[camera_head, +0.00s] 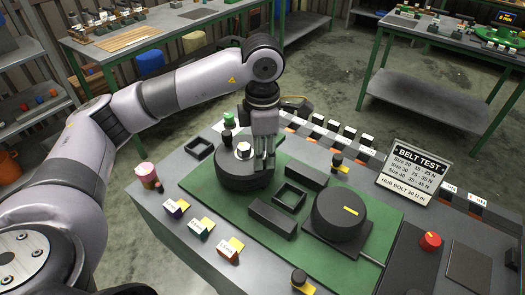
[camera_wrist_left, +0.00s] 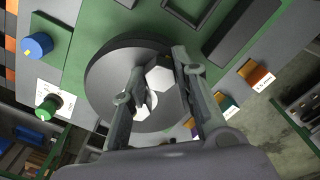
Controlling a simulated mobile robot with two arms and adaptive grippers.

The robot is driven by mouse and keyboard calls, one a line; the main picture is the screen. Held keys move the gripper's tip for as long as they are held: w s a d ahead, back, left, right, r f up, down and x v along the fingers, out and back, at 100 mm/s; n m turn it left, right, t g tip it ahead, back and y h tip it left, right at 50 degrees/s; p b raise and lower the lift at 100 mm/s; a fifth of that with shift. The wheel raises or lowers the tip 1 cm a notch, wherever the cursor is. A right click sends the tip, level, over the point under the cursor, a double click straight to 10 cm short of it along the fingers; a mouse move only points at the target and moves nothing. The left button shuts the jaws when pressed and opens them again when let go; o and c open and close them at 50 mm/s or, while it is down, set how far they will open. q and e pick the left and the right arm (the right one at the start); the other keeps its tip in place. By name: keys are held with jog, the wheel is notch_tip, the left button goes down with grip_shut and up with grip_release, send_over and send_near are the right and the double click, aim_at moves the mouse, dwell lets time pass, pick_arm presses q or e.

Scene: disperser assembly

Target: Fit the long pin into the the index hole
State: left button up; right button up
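A black round disc (camera_head: 232,178) lies on the green mat, with a white hexagonal piece (camera_head: 243,150) on its top. The wrist view shows the disc (camera_wrist_left: 100,85) with a white hexagon (camera_wrist_left: 160,78) and a second pale piece (camera_wrist_left: 145,106) partly behind a finger. My left gripper (camera_head: 265,165) points down over the right part of the disc. In the wrist view its fingers (camera_wrist_left: 158,62) stand apart with nothing clearly held between them. I cannot tell whether the tips touch the disc. I cannot make out the long pin or the index hole. My right gripper is out of view.
Black blocks (camera_head: 272,218) and a square holder (camera_head: 289,196) lie right of the disc. Beyond them is a black round unit (camera_head: 340,215) with a yellow mark. Small labelled blocks (camera_head: 201,227) line the front edge. A BELT TEST sign (camera_head: 416,170) stands at right.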

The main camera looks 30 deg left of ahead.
pick_arm(q)
jog(key=o, duration=0.4)
jog(key=shift+o, duration=0.2)
notch_tip(320, 180, up, 12)
dwell(0.5)
dwell(0.4)
